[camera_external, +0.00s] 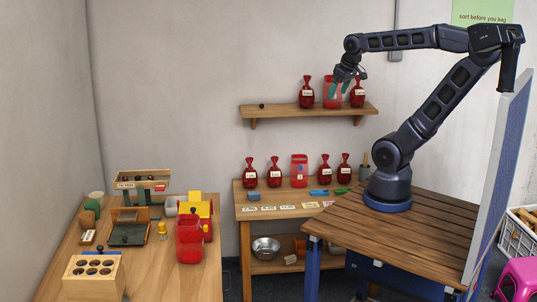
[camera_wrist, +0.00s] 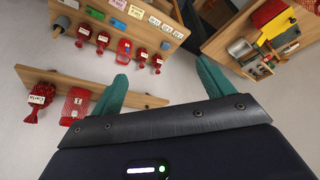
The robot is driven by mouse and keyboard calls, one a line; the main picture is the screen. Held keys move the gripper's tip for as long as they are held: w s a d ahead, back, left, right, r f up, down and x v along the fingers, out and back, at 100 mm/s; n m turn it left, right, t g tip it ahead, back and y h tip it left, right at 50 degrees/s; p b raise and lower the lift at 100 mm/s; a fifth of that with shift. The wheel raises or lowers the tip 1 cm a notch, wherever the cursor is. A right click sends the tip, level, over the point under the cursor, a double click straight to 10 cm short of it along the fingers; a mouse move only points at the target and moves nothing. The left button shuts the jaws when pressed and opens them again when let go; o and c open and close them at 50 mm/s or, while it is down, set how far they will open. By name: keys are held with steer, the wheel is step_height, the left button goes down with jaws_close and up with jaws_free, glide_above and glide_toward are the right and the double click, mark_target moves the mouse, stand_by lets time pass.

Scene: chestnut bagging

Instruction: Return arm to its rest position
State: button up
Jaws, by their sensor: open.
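My arm reaches out to the upper left from its base on the slatted wooden table (camera_external: 425,222). My gripper (camera_external: 340,89) is in front of the wall shelf (camera_external: 295,112), its teal fingers overlapping an open-topped red bag (camera_external: 331,101) in the external view. In the wrist view my gripper (camera_wrist: 162,75) has its two teal fingers wide apart with nothing between them. That view shows the red bag (camera_wrist: 76,104) on the shelf beside the left finger. I cannot tell from the pictures whether the finger touches it.
Tied red bags stand on the shelf left (camera_external: 306,93) and right (camera_external: 358,95) of the open bag. A lower bench (camera_external: 245,215) carries several red bags and cards. A blue panel (camera_external: 500,170) stands at my table's right edge. A workbench (camera_external: 190,285) holds a scale and a machine.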

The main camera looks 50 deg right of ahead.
steer(key=shift+s+a+f, duration=0.35)
steer(key=shift+s+f, duration=0.1)
steer(key=shift+s, duration=0.1)
steer(key=shift+s+a+f, duration=0.35)
steer(key=shift+s+f, duration=0.1)
steer(key=shift+s, duration=0.1)
